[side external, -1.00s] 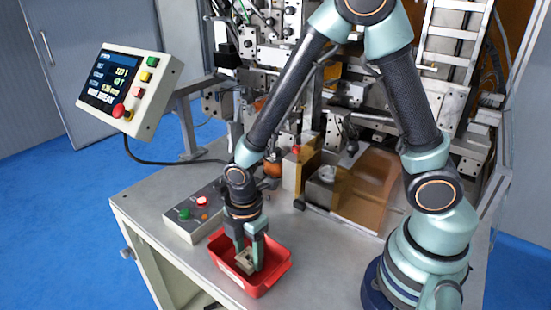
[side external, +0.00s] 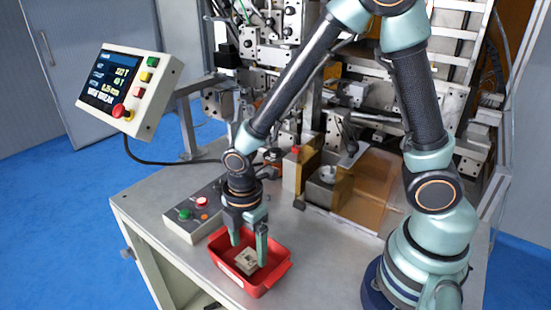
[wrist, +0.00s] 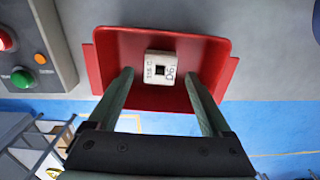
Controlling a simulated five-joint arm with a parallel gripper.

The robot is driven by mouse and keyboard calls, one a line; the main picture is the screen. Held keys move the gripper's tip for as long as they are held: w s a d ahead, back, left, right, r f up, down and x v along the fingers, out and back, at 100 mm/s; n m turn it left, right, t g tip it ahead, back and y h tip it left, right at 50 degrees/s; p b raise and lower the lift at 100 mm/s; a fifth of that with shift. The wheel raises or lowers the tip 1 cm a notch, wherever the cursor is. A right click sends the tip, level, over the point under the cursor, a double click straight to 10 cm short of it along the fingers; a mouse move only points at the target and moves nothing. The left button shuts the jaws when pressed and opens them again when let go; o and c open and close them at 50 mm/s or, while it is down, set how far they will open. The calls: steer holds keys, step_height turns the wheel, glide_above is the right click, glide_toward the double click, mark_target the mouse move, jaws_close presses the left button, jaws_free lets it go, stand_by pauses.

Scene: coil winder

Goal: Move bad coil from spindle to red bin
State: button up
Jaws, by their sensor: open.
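The red bin (side external: 278,277) stands on the machine's table near its front edge. The coil (side external: 247,260), a small pale block with a square hole, lies inside the bin. In the wrist view the coil (wrist: 160,68) shows dark markings on both sides of its hole and rests on the floor of the red bin (wrist: 215,65). My gripper (side external: 250,250) is open, with its fingers on either side of the coil and apart from it. In the wrist view my gripper (wrist: 160,82) also shows a wide gap between its fingertips. The spindle cannot be made out clearly.
A grey button box (side external: 192,212) with red, green and orange buttons stands left of the bin. A control panel (side external: 130,90) on an arm is at the upper left. Amber covers (side external: 365,185) and winder parts fill the back. Bare table (side external: 310,235) lies right of the bin.

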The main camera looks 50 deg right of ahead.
step_height(320, 180, up, 10)
steer(key=s+d+r+m+t, duration=0.1)
steer(key=d+r+m+t, duration=0.4)
steer(key=d+r+m, duration=0.5)
steer(key=d+m, duration=0.1)
steer(key=m, duration=0.6)
steer(key=shift+s+d+r+t, duration=0.3)
steer(key=shift+s+r, duration=0.05)
